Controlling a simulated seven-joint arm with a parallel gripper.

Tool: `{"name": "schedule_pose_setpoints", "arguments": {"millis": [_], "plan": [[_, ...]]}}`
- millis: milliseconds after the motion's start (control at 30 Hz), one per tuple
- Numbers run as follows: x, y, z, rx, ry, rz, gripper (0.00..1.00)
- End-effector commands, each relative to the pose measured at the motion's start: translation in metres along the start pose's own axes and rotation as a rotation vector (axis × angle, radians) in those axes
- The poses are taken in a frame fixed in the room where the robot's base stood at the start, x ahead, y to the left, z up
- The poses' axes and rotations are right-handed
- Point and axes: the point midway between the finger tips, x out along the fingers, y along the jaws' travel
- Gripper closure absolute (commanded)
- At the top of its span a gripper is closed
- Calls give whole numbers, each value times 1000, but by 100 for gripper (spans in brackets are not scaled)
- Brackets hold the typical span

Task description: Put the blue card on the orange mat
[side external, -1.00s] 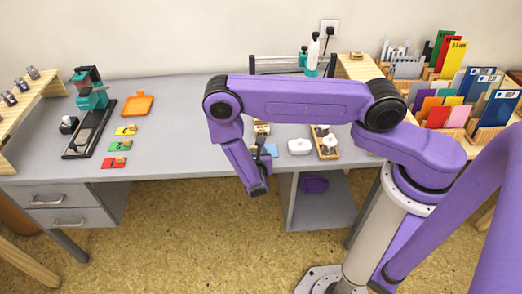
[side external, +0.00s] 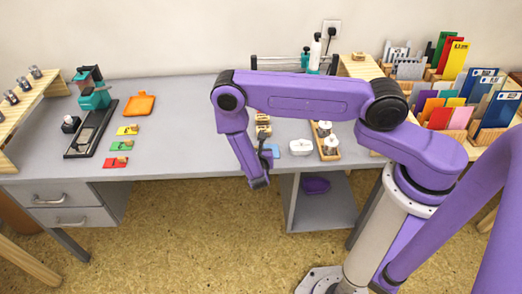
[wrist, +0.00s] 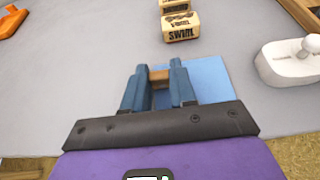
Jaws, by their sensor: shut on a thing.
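The blue card (wrist: 211,78) is a flat light-blue square with a small wooden grip (wrist: 159,77). My gripper (wrist: 157,82) has its two blue fingers shut on this wooden grip, with the card under and beside the fingers. In the side view the blue card (side external: 272,150) shows next to my gripper (side external: 262,147) near the front edge of the desk. I cannot tell whether the card touches the desk. The orange mat (side external: 139,106) lies far to the left, toward the back of the desk. An orange edge (wrist: 11,21) shows at the wrist view's top left.
Wooden stamp blocks (wrist: 180,25) stand just beyond the card. A white dish (side external: 300,147) and a wooden tray (side external: 328,153) are to the right. Yellow, green and red cards (side external: 116,162) and a black-based stamp press (side external: 91,128) are at left. The desk middle is clear.

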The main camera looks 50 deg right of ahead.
Motion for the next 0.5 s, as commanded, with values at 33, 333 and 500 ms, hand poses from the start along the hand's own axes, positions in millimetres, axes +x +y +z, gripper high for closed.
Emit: {"name": "schedule_pose_setpoints", "arguments": {"millis": [33, 333, 500], "plan": [[0, 0, 0, 0, 0, 0, 100], [-4, 1, 10, 1, 0, 0, 100], [-12, 1, 30, 3, -1, 1, 100]]}}
